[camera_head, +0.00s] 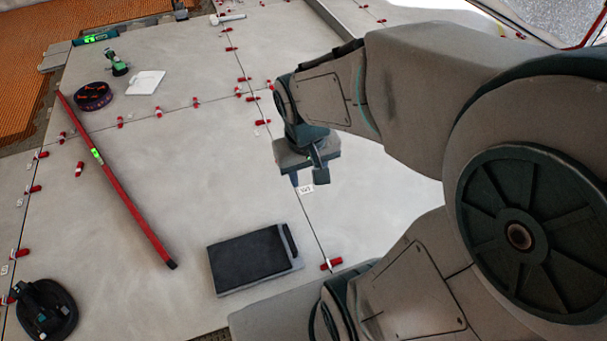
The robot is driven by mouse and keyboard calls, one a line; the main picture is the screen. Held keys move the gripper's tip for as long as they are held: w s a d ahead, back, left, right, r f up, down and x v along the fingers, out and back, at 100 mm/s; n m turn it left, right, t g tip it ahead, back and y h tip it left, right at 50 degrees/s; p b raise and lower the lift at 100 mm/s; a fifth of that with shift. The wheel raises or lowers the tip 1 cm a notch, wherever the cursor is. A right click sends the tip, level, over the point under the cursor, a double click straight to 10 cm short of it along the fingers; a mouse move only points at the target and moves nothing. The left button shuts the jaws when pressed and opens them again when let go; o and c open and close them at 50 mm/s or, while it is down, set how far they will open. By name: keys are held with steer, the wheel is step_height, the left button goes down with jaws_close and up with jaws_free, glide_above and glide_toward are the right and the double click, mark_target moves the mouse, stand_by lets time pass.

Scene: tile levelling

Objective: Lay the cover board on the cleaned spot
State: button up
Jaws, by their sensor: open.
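My gripper (308,177) is in the middle of the view, pointing down above the seam between two large pale tiles. Its fingers are apart and I see nothing between them. A small white tag (307,188) with dark writing shows just below it. A flat white board (145,82) lies on the tile at the upper left, well away from my gripper; it may be the cover board. I cannot make out a cleaned spot. My arm hides part of the right-hand tile.
A long red level (118,183) lies across the left tile. A dark flat pad (248,262) lies in front. A black suction-cup tool (46,310), a dark round container (93,96) and a green tool (117,64) stand on the left. Red clips (330,264) line the seams.

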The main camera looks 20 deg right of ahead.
steer(key=shift+y, duration=0.4)
steer(key=shift+s+a+r, duration=0.25)
steer(key=shift+s+a, duration=0.05)
steer(key=shift+s, duration=0.25)
steer(key=shift+s+a+r, duration=0.3)
steer(key=shift+s, duration=0.2)
steer(key=shift+s+a+r, duration=0.25)
steer(key=shift+s+a, duration=0.05)
steer(key=shift+s, duration=0.25)
step_height(320, 180, up, 35)
steer(key=t+p, duration=0.1)
steer(key=p, duration=3.1)
steer(key=shift+d+t, duration=0.2)
steer(key=shift+t, duration=0.1)
